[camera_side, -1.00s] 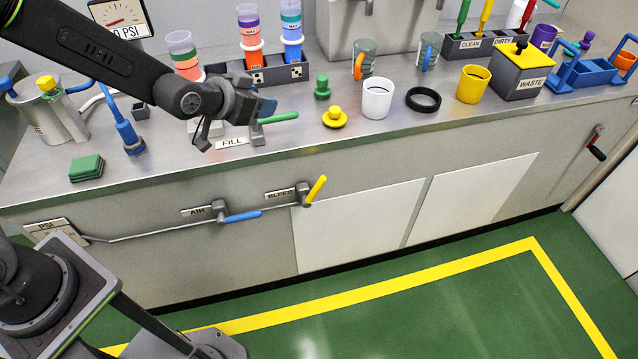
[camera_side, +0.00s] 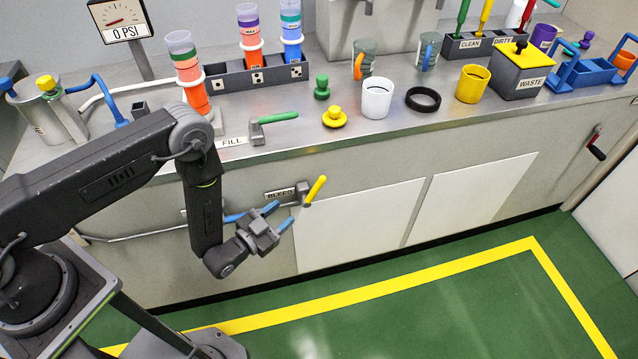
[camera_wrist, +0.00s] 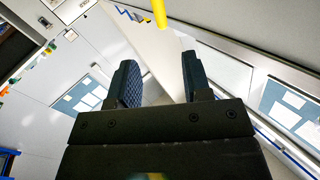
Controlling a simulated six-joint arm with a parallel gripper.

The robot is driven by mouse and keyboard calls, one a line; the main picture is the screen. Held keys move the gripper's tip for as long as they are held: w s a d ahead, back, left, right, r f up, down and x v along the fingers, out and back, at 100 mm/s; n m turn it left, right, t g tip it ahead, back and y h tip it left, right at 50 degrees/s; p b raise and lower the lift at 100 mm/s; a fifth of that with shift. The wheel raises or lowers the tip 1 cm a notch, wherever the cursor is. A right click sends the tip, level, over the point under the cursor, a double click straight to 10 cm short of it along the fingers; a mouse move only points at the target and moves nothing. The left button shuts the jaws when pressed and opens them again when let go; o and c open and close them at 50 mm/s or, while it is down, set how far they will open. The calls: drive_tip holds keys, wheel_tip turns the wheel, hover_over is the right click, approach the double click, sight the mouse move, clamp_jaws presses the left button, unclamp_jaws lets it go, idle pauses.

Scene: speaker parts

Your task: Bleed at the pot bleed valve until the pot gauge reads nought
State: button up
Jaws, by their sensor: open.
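The bleed valve is on the cabinet front beside its BLEED label (camera_side: 279,194). Its yellow handle (camera_side: 316,190) slants up to the right. In the wrist view the yellow handle (camera_wrist: 159,14) shows at the top edge, beyond the gap between my fingers. My gripper (camera_side: 279,217) is open and empty, below and left of the handle, with its blue fingers pointing toward the cabinet; it also shows in the wrist view (camera_wrist: 160,70). The gauge (camera_side: 122,20) on a post at the back left reads 0 PSI. The metal pot (camera_side: 48,118) stands at the far left.
The air valve's blue handle (camera_side: 234,217) is partly hidden by my arm, close to the gripper. The FILL valve's green handle (camera_side: 277,118) is above on the bench (camera_side: 330,142). White panels (camera_side: 360,225) lie right of the gripper. The floor in front is clear.

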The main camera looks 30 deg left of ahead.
sight(316, 186)
drive_tip(key=x, duration=1.3)
drive_tip(key=shift+w+d, duration=0.1)
drive_tip(key=shift+w, duration=0.2)
drive_tip(key=shift+c, duration=0.2)
clamp_jaws()
